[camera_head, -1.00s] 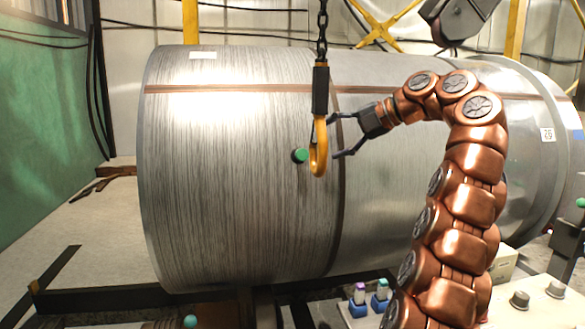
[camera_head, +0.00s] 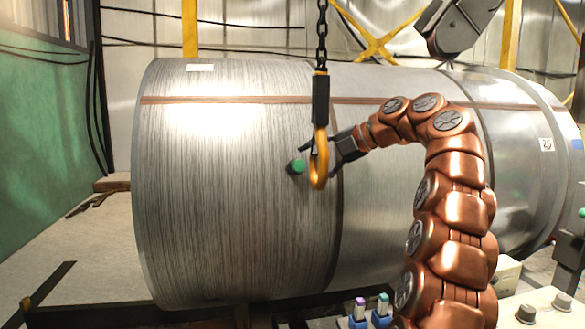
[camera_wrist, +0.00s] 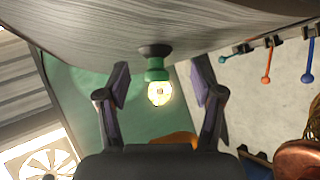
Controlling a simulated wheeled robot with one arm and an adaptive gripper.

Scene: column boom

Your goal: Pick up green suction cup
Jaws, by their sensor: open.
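The green suction cup (camera_head: 297,166) is on the side of the large metal coil, just left of the yellow hook in the head view. In the wrist view the green suction cup (camera_wrist: 156,74) hangs from a dark round base on the coil, with a bright, glowing end towards me. My gripper (camera_head: 318,158) is open and lies partly behind the hook, close to the right of the cup. In the wrist view the fingers of my gripper (camera_wrist: 160,80) stand on both sides of the cup, with a gap on each side. One finger is partly hidden in the head view.
The yellow hook (camera_head: 318,171) hangs on a chain in front of my gripper. The metal coil (camera_head: 220,220) fills the middle. Blue holders with purple (camera_head: 359,306) and teal (camera_head: 382,302) tops stand at the lower edge. The floor at left is mostly clear.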

